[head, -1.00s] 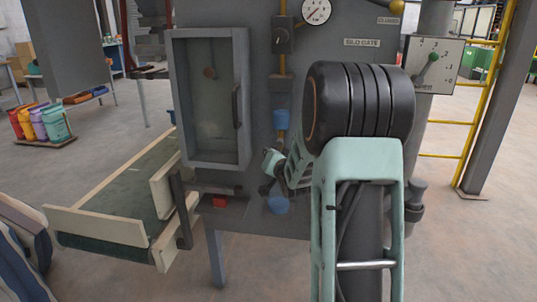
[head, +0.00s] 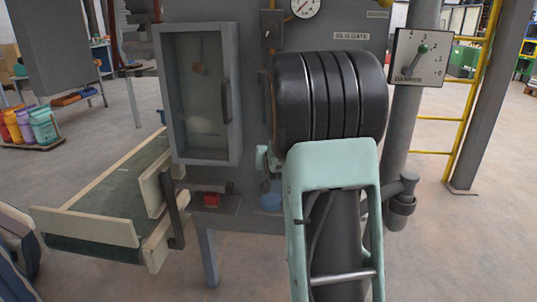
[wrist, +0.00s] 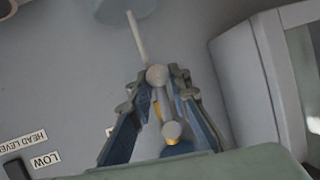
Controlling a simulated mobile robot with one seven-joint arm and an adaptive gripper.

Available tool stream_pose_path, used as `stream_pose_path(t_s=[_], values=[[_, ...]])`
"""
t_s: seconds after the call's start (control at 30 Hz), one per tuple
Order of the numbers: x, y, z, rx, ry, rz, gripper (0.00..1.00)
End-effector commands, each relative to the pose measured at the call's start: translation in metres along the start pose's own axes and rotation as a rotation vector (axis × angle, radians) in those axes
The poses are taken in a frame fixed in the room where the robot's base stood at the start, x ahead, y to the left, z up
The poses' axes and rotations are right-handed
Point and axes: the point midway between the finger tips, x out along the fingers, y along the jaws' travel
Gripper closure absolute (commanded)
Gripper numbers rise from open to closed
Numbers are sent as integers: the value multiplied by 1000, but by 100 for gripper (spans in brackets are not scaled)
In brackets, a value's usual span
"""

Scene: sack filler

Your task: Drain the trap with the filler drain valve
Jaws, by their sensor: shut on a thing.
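In the wrist view my gripper (wrist: 157,82) is shut, its two fingers closing on a small grey round-ended handle (wrist: 157,74), apparently the filler drain valve's. Another grey knob with a yellow stem (wrist: 172,130) shows between the fingers, nearer the camera. A pale rod (wrist: 137,38) points from the fingertips towards a blue-grey bowl (wrist: 122,8) at the top edge. In the head view my arm hides most of my gripper and the valve. A blue round bowl (head: 271,200), likely the trap, shows low on the machine left of my arm.
A glass-fronted box (head: 200,95) with a handle is on the machine's left. A red button (head: 211,199) sits below it. A conveyor (head: 105,205) extends left. A damper dial (head: 420,58) is at right, near a yellow ladder (head: 440,118).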

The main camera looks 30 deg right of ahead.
Motion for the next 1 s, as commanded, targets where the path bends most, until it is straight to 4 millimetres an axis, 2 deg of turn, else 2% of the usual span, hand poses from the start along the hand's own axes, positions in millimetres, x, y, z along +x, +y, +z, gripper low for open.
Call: stream_pose_path(t_s=[0.23,0.27,0.4,0.77,1.0], values=[[0,0,-2,1,5,0,100],[0,0,-2,2,5,0,80],[0,0,-2,2,3,0,65],[-4,0,-1,2,2,-1,65],[-35,0,-2,2,4,-1,65]])
